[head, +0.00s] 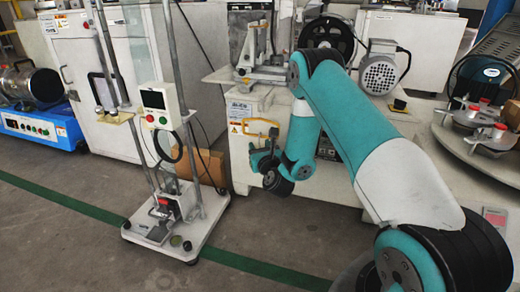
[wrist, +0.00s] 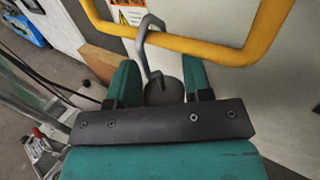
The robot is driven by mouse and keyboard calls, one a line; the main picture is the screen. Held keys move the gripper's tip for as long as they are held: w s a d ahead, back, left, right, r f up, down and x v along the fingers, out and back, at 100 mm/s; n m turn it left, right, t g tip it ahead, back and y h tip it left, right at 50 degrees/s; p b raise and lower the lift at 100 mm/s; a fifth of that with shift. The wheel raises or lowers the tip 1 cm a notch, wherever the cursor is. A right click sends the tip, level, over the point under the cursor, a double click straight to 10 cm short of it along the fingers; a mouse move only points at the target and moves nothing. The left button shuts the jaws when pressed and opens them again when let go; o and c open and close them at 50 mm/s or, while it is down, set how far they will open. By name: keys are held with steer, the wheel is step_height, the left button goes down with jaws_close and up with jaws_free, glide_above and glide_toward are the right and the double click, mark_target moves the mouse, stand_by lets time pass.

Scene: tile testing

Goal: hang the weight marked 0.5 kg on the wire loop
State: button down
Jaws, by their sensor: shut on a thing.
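My gripper (wrist: 160,72) shows two teal fingers closed on a dark grey weight (wrist: 163,92) with a grey metal hook (wrist: 150,48) rising from its top. The yellow wire loop (wrist: 205,47) spans the upper part of the wrist view. The hook's curved top overlaps the loop's lower bar; I cannot tell whether it is around the bar or only in front of it. In the head view my gripper (head: 262,157) is just below the yellow loop (head: 260,122), in front of the white cabinet. No marking on the weight is readable.
A testing stand (head: 164,119) with tall posts is to the left of my gripper. A cardboard box (head: 211,167) is behind, near the cabinet (head: 240,183). A round platform (head: 455,152) with metal pieces stands at right. Grey floor (head: 85,232) lies open at front left.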

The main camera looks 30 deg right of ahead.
steer(key=shift+s+f+b, duration=0.1)
steer(key=shift+f+b, duration=0.45)
stand_by(0.6)
steer(key=shift+c, duration=2.4)
jaws_free()
steer(key=shift+r, duration=0.1)
